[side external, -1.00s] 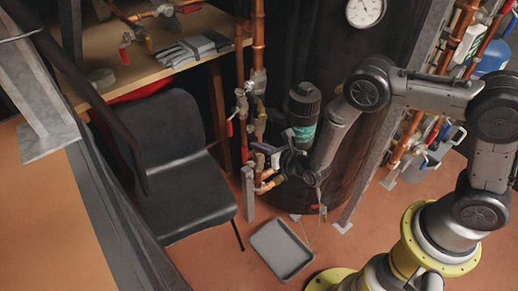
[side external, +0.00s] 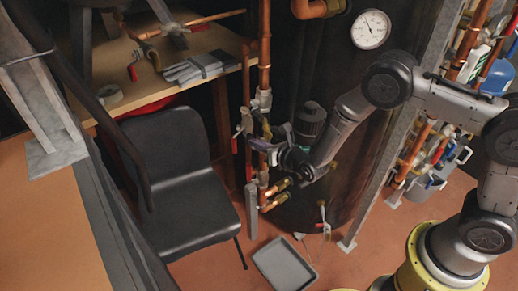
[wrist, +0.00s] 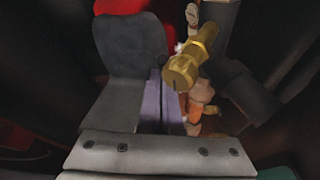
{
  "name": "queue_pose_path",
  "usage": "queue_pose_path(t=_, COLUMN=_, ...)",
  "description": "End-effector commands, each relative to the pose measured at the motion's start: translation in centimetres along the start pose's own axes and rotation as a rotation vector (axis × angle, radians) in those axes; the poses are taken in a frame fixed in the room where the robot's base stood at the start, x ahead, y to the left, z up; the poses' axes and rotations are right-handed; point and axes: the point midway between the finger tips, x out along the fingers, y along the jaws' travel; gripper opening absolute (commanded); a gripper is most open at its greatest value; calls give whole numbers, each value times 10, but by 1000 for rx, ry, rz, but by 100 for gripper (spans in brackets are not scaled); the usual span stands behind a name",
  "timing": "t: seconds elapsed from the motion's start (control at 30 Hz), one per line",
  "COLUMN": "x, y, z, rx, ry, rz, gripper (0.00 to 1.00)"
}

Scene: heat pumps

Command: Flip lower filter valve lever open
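My gripper (side external: 262,146) is in front of the vertical copper pipes, left of the dark cylindrical filter body (side external: 311,118), in the side view. Its purple-grey fingers (wrist: 160,103) lie almost together in the wrist view, with only a thin dark line between them. I see nothing held. A brass valve fitting (wrist: 183,72) is just beyond and right of the fingers. A red lever (side external: 236,141) hangs on the pipe left of my gripper. Two brass fittings (side external: 277,192) sit below my gripper. I cannot tell which lever is the lower filter valve's, and it may be hidden.
A black chair (side external: 185,180) stands left of the pipes. A workbench (side external: 190,45) with gloves (side external: 198,68) is behind it. A large dark tank with a dial gauge (side external: 371,29) stands behind my arm. A grey tray (side external: 284,262) lies on the floor.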

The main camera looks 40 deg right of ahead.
Motion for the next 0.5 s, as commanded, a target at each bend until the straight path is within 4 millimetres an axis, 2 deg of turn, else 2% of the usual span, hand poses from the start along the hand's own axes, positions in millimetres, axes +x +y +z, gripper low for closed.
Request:
queue_pose_path(t=0.03, x=4, y=2, z=12, rx=4, ry=-24, rz=4, gripper=0)
queue_pose_path(t=0.5, x=7, y=3, z=14, rx=2, ry=-19, rz=4, gripper=0)
